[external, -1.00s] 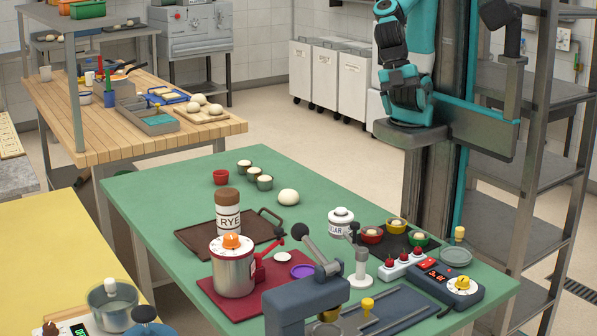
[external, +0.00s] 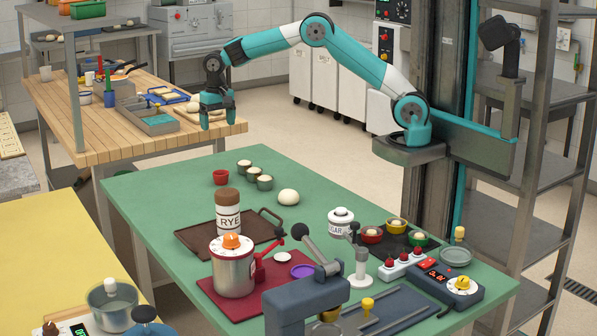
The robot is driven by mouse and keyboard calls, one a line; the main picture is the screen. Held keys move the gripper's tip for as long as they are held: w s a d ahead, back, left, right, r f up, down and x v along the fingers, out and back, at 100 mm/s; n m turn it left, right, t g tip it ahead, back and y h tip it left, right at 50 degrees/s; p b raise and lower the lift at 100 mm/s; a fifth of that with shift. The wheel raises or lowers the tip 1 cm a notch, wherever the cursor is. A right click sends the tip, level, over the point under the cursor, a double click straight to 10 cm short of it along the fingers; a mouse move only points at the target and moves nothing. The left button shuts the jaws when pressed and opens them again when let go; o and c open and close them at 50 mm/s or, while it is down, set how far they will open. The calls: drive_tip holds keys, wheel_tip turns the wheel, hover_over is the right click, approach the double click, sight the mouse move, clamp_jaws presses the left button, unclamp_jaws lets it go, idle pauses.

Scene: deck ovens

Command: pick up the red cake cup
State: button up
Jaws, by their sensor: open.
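A small red cup (external: 221,178) stands upright at the back left of the green table (external: 150,192), beside a row of dark green cups. A second red cup (external: 372,236) with pale filling stands on a dark mat at the right, among yellow and green ones. My gripper (external: 218,120) points down, open and empty, above and a little behind the back-left red cup in the picture. It is clear of that cup.
Dark green cups (external: 265,183) with pale tops and a dough ball (external: 288,197) are right of the back-left red cup. A rye jar (external: 228,215) on a brown tray stands in front. A wooden bench (external: 110,140) lies behind.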

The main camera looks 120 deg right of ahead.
drive_tip(key=s+d+f+m, duration=0.1)
drive_tip(key=d+f, duration=0.1)
drive_tip(key=d, duration=0.1)
drive_tip(key=p, duration=0.2)
hover_over(221, 173)
drive_tip(key=w+a, duration=0.2)
drive_tip(key=f, duration=1)
drive_tip(key=shift+s+f, duration=0.25)
drive_tip(key=shift+f, duration=0.15)
drive_tip(key=shift+s+f+p, duration=0.15)
drive_tip(key=shift+f+p, duration=0.35)
drive_tip(key=shift+f, duration=0.95)
drive_tip(key=shift+s+f+p, duration=0.1)
drive_tip(key=shift+f+p, duration=0.4)
drive_tip(key=shift+f, duration=0.9)
drive_tip(key=c, duration=1)
